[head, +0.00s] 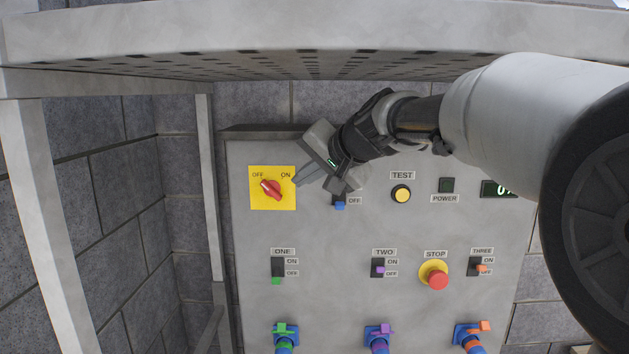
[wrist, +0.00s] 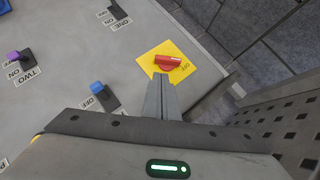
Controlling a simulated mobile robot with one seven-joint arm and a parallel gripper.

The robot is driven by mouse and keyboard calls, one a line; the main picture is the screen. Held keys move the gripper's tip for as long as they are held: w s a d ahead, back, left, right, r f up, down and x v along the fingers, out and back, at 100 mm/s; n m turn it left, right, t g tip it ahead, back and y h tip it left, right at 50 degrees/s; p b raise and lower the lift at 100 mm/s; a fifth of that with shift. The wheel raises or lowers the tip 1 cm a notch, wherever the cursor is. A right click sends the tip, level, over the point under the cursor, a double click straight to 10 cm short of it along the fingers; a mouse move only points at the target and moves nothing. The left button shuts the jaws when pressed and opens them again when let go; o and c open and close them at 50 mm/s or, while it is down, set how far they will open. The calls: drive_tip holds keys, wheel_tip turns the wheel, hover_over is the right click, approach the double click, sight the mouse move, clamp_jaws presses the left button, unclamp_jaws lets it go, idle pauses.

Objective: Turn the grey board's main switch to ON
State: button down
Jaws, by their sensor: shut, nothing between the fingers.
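The grey board (head: 330,245) fills the middle of the head view. Its main switch is a red rotary knob (head: 271,188) on a yellow plate (head: 257,202), marked OFF on the left and ON on the right. The knob is tilted, its upper end towards OFF. My gripper (head: 297,181) is shut and empty, its tips at the plate's right edge near the ON label. In the wrist view, the closed fingers (wrist: 160,80) end close by the red knob (wrist: 168,62); I cannot tell whether they touch. There the ON label is not visible.
A blue switch (head: 340,205) sits partly behind my gripper. A yellow TEST button (head: 401,194), a red STOP button (head: 437,280) and small lever switches lie right and below. A perforated shelf (head: 300,62) overhangs the board; a metal post (head: 208,180) stands left.

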sight(279, 194)
drive_tip(key=p+x, duration=0.1)
drive_tip(key=x, duration=0.7)
drive_tip(key=shift+w+a+f, duration=0.1)
drive_tip(key=shift+w, duration=0.05)
drive_tip(key=shift+a+f+b, duration=0.1)
drive_tip(key=shift+f+b, duration=0.1)
drive_tip(key=shift+b, duration=0.4)
